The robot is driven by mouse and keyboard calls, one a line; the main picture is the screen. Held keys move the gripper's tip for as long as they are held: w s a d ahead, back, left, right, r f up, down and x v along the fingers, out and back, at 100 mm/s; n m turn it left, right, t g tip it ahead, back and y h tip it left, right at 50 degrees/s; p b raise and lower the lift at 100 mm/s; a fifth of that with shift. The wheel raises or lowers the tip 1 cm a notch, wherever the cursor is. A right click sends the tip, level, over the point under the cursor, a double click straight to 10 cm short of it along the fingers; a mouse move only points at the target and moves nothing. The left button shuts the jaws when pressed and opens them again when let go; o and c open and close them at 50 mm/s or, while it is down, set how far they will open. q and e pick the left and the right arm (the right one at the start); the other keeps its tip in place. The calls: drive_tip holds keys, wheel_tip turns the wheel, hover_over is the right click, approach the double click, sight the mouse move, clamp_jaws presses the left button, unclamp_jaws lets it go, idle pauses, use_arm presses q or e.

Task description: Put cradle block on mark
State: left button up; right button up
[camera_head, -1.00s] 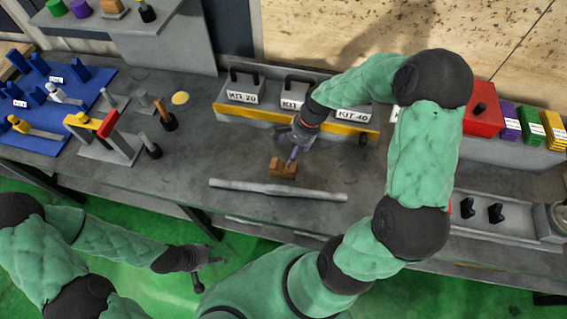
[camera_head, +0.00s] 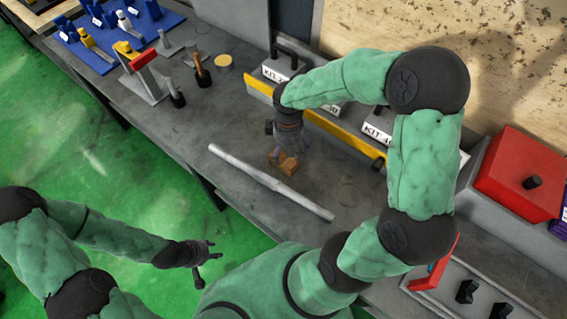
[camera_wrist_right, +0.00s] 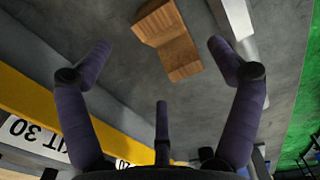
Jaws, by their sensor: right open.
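The brown wooden cradle block (camera_head: 284,163), with a notched top, sits on the grey bench just behind a long metal shaft. My right gripper (camera_head: 287,155) is over the block and partly hides it in the head view. In the right wrist view the block (camera_wrist_right: 170,40) lies ahead, between the spread fingertips of the open right gripper (camera_wrist_right: 160,65), with clear gaps on both sides. My left gripper (camera_head: 207,258) is empty with its fingers apart, in front of the bench over the green floor. A yellow round spot (camera_head: 223,62) is on the bench at the back left; I cannot tell whether it is the mark.
The metal shaft (camera_head: 268,181) lies diagonally in front of the block. Kit boxes (camera_head: 380,127) stand behind a yellow rail (camera_head: 345,134). A red box (camera_head: 520,178) is at the right, and tools on a stand (camera_head: 140,75) at the left. The bench left of the block is clear.

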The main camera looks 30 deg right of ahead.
sight(286, 160)
wheel_tip(286, 160, down, 2)
drive_tip(key=shift+f, duration=0.1)
drive_tip(key=shift+w+a+f+b, duration=0.1)
drive_tip(key=shift+f+b, duration=0.55)
drive_tip(key=shift+f, duration=0.7)
drive_tip(key=shift+a+f+b, duration=0.1)
drive_tip(key=shift+f+b, duration=0.5)
drive_tip(key=shift+f, duration=0.7)
drive_tip(key=shift+c, duration=0.3)
drive_tip(key=c, duration=1.4)
drive_tip(key=shift+r, duration=0.1)
